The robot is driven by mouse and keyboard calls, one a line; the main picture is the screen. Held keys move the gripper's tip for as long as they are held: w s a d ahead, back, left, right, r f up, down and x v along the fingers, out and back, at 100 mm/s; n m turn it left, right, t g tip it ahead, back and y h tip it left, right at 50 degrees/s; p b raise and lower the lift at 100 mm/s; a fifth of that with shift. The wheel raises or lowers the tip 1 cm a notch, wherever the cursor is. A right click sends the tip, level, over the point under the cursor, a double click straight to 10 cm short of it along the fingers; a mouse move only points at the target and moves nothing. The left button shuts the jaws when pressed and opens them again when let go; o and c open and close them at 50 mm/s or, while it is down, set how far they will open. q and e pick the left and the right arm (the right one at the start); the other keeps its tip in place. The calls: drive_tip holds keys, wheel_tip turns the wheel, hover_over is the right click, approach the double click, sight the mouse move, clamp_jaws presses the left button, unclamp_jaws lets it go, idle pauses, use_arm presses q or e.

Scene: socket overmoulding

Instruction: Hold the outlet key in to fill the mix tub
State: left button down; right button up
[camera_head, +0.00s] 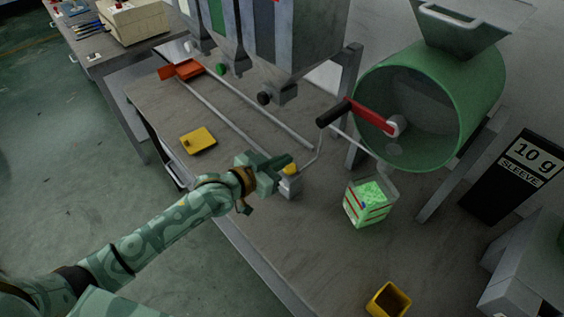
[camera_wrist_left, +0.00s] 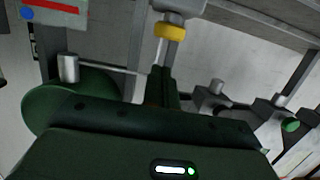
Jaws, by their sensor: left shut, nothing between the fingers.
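The yellow outlet key (camera_head: 291,169) sits on a small grey block (camera_head: 290,186) on the bench, below the green drum. My left gripper (camera_head: 283,163) is shut and empty, its fingertips at the key. Whether they touch or press it I cannot tell. In the left wrist view the shut fingers (camera_wrist_left: 161,84) point at a yellow ring (camera_wrist_left: 170,31) around a grey stem, with a small gap in the picture. The clear mix tub (camera_head: 367,204) stands right of the block, with bright green granules inside and red lines on its walls. My right gripper is not in view.
The green drum (camera_head: 478,85) with a red crank arm and black handle (camera_head: 333,113) overhangs the tub. Grey hoppers (camera_head: 290,40) stand behind. A yellow plate (camera_head: 198,140), an orange tray (camera_head: 182,70), an open yellow box (camera_head: 388,300) and a 10 g sleeve sign (camera_head: 515,175) surround the work area.

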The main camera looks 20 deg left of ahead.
use_arm(q)
drive_tip(key=p+v, duration=0.1)
drive_tip(key=v, duration=0.8)
drive_tip(key=shift+s+a, duration=0.15)
drive_tip(key=shift+a, duration=0.05)
drive_tip(key=shift+r, duration=0.15)
idle(0.9)
